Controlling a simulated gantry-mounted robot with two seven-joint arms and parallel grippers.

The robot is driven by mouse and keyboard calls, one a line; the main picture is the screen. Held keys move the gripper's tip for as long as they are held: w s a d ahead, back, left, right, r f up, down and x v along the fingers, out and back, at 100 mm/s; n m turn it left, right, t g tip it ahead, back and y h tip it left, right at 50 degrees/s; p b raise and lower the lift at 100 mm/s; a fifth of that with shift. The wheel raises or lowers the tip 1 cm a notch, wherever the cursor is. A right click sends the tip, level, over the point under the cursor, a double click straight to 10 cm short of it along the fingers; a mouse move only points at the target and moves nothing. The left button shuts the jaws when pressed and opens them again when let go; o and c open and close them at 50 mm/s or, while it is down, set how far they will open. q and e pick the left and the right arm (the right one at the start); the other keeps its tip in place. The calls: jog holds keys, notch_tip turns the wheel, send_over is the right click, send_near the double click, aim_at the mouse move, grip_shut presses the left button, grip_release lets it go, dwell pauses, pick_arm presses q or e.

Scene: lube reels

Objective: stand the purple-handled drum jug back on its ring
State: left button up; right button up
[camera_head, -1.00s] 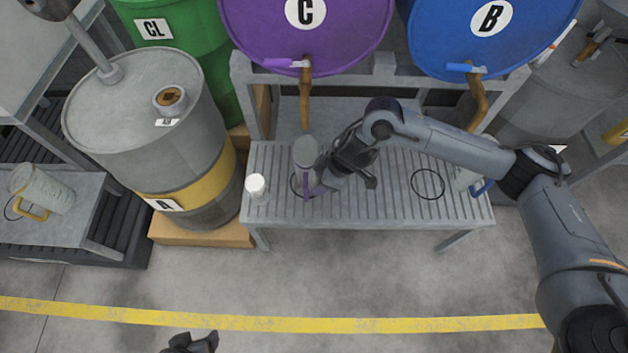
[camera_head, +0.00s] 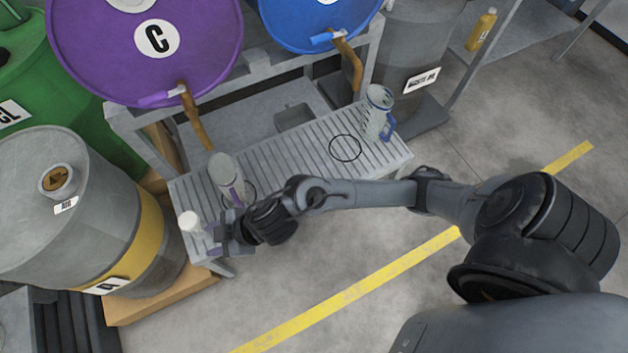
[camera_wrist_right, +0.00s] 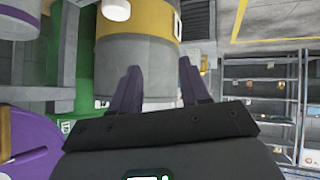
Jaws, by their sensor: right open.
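The grey drum jug (camera_head: 223,172) with the purple handle (camera_head: 235,194) looks upright on the slatted bench, in front of the purple drum C. A black ring (camera_head: 254,188) shows at its base on the right side. The jug's base overlaps the ring, but I cannot tell whether it is centred. My right gripper (camera_head: 217,236) is just in front of the jug, near the bench's front edge, apart from it as far as I can see. In the right wrist view its purple fingers (camera_wrist_right: 160,88) are spread, with nothing between them. My left gripper is out of view.
A small white container (camera_head: 190,222) stands left of my right gripper. The bench (camera_head: 290,160) has an empty ring (camera_head: 345,148) and a blue-handled jug (camera_head: 378,112) at its right. The purple drum (camera_head: 110,45) overhangs behind; the yellow-banded drum (camera_head: 75,215) is at left.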

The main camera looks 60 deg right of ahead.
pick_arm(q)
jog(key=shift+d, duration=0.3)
pick_arm(e)
jog(key=s+d+f+m+g+h, duration=0.2)
jog(key=s+d+f+m, duration=0.1)
jog(key=s+d, duration=0.5)
jog(key=s+d+f+m+g+h, duration=0.2)
jog(key=s+d+f+m+h, duration=0.1)
jog(key=s+d, duration=0.6)
jog(key=shift+s+f+m+h, duration=0.15)
jog(key=shift+s+m+h, duration=0.15)
jog(key=shift+m, duration=0.6)
jog(key=shift+w, duration=0.1)
pick_arm(q)
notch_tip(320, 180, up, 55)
jog(key=p, duration=5.5)
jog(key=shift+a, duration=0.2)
pick_arm(e)
notch_tip(320, 180, up, 55)
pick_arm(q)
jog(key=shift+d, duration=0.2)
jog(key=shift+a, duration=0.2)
